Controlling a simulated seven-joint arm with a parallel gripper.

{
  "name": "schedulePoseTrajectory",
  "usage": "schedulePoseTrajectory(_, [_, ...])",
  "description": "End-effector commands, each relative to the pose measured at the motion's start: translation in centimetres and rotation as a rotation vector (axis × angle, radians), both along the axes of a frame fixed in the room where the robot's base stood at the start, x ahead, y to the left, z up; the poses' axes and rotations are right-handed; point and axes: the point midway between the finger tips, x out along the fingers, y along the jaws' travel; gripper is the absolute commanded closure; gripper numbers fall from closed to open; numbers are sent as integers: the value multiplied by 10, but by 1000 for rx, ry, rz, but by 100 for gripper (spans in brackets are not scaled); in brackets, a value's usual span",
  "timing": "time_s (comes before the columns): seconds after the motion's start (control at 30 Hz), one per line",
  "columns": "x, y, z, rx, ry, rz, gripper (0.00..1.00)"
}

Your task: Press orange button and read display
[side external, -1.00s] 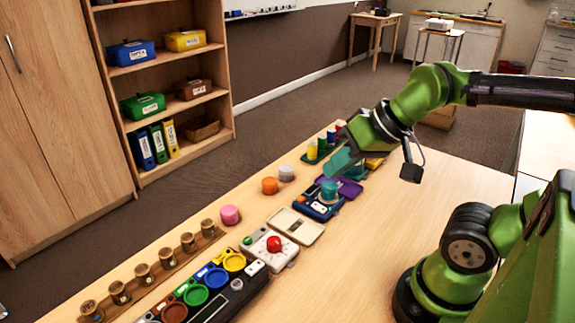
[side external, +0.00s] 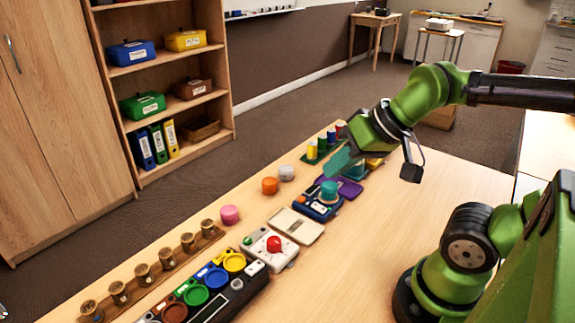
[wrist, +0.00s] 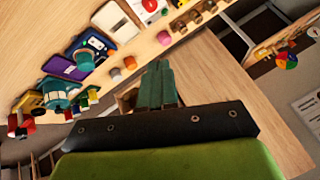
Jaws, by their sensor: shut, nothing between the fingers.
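My gripper (side external: 338,165) has teal fingers, which are shut and empty. In the side view they hang above the far part of the table; in the wrist view my gripper (wrist: 158,70) points toward the row of items. A small orange cylinder (side external: 270,185) stands apart on the table, left of my fingers, and also shows in the wrist view (wrist: 130,62). A black panel (side external: 255,284) at the front holds brown, green, blue and yellow round buttons. A dark strip (side external: 209,309) on it may be a display; no reading is legible.
A white box with a red knob (side external: 274,243), a beige case (side external: 296,226) and a blue device with a teal dome (side external: 329,190) line the table. Grey (side external: 286,173) and pink (side external: 229,215) cylinders stand nearby. The table's right side is clear.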

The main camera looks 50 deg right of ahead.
Motion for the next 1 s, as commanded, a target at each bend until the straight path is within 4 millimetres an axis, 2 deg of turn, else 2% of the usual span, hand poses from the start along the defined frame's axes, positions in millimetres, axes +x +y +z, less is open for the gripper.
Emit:
schedulePoseTrajectory(0.17, [2,-7,-6,1,24,-27,100])
schedulePoseTrajectory(0.37, [20,-30,-32,68,162,-157,100])
schedulePoseTrajectory(0.7, [74,-77,-83,464,411,-534,100])
schedulePoseTrajectory(1.0, [125,-124,-120,852,481,-836,100])
